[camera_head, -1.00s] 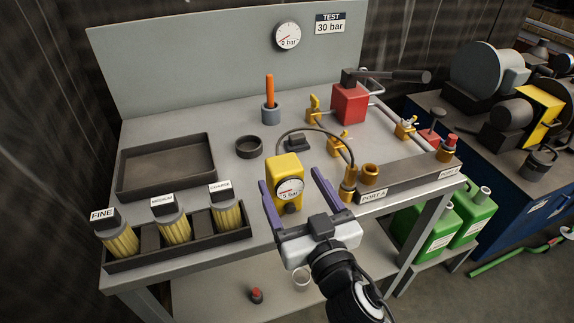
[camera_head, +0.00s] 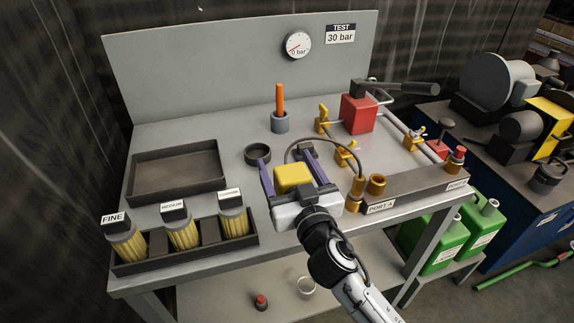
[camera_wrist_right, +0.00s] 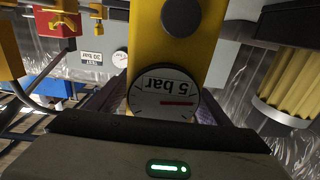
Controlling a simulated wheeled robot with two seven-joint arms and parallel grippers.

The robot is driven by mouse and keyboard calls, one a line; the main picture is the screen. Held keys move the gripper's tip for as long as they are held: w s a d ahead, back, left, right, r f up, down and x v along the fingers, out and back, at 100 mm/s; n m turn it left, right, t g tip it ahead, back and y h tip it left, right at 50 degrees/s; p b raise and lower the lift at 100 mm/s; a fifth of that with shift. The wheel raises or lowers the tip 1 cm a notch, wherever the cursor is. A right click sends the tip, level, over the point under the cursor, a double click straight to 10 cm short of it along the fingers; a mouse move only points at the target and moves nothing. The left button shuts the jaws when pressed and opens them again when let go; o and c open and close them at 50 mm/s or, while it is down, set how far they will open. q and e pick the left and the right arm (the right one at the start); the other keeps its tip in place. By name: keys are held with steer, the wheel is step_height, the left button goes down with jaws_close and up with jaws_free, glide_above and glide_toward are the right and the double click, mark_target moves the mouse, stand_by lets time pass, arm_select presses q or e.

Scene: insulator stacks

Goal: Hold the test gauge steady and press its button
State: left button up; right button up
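The yellow test gauge (camera_head: 293,178) stands near the front of the bench between the two purple fingers of my right gripper (camera_head: 284,157). The fingers look spread, one on each side, with a small gap visible at the left. The gripper's palm hides its front in the head view. In the right wrist view the gauge (camera_wrist_right: 150,50) appears upside down, with its white dial (camera_wrist_right: 165,92) reading 5 bar. A dark round button (camera_wrist_right: 184,17) shows on the same yellow face. My left gripper is not in view.
A black hose arches behind the gauge to the brass fitting by the PORT A block (camera_head: 408,194). A filter rack (camera_head: 205,252) stands at the left, with an empty dark tray (camera_head: 178,192) behind it. A grey cup (camera_head: 280,123) holds an orange stick.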

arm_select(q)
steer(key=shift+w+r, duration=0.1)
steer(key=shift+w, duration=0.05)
arm_select(e)
steer(key=c, duration=1.1)
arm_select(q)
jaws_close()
arm_select(e)
steer(key=shift+c, duration=0.4)
